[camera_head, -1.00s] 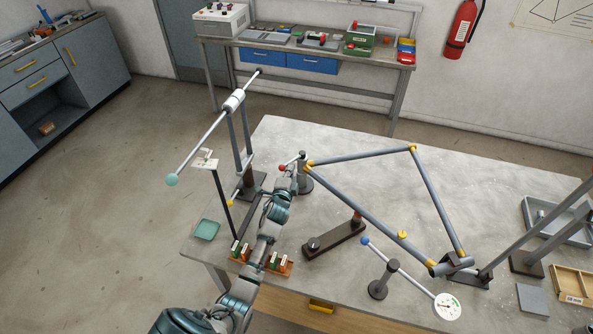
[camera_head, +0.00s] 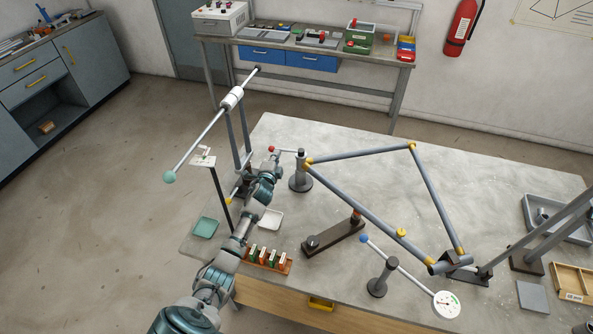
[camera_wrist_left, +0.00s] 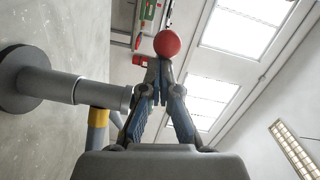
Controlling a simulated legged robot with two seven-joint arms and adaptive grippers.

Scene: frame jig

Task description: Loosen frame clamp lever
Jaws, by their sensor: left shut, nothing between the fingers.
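The frame clamp lever (camera_head: 286,151) is a thin rod with a red ball (camera_head: 272,149) at its end. It joins the top of a short grey post (camera_head: 299,172) by the bicycle frame's left corner. The lever points left in the head view. My left gripper (camera_head: 271,160) is at the ball end. In the left wrist view its fingers (camera_wrist_left: 160,70) are shut and empty, with the red ball (camera_wrist_left: 167,43) just past the tips; contact is unclear. The grey post (camera_wrist_left: 60,88) lies to the left there. The bicycle frame (camera_head: 350,212) is grey with yellow joints. My right gripper is not in view.
A stand with a long bar (camera_head: 215,130) rises left of my arm. A white tray (camera_head: 270,218), a rack of blocks (camera_head: 268,261) and a brown bar fixture (camera_head: 333,236) are nearby. A dial-gauge arm (camera_head: 410,278) stands at the front. The table's back (camera_head: 310,135) is clear.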

